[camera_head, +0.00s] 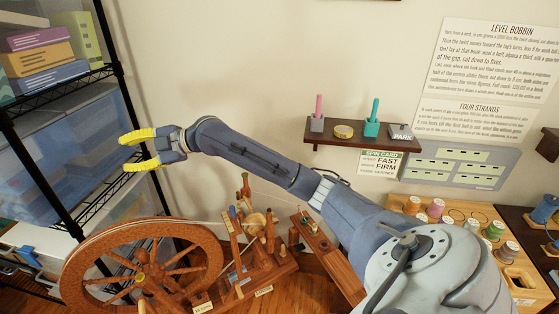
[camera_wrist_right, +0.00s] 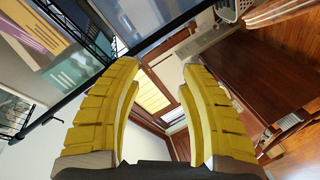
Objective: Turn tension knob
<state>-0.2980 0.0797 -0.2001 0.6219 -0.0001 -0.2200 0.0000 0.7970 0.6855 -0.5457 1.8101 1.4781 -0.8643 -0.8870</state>
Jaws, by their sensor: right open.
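A wooden spinning wheel (camera_head: 140,268) stands at the lower left in the head view, with its upright posts and bobbin parts (camera_head: 257,222) to the right of the wheel rim. Small wooden turned knobs show among these parts, but I cannot tell which one is the tension knob. My right gripper (camera_head: 126,151) is open and empty, its yellow fingers pointing left, up above the wheel and beside the shelf rack. In the right wrist view its two fingers (camera_wrist_right: 161,68) are apart with nothing between them. My left gripper is not in view.
A black wire rack (camera_head: 100,150) with boxes and bins stands at the left, close to my right gripper. A small wall shelf (camera_head: 362,139) holds several small items. A wooden tray of spools (camera_head: 455,212) lies at the right. Open air lies between the gripper and the wheel.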

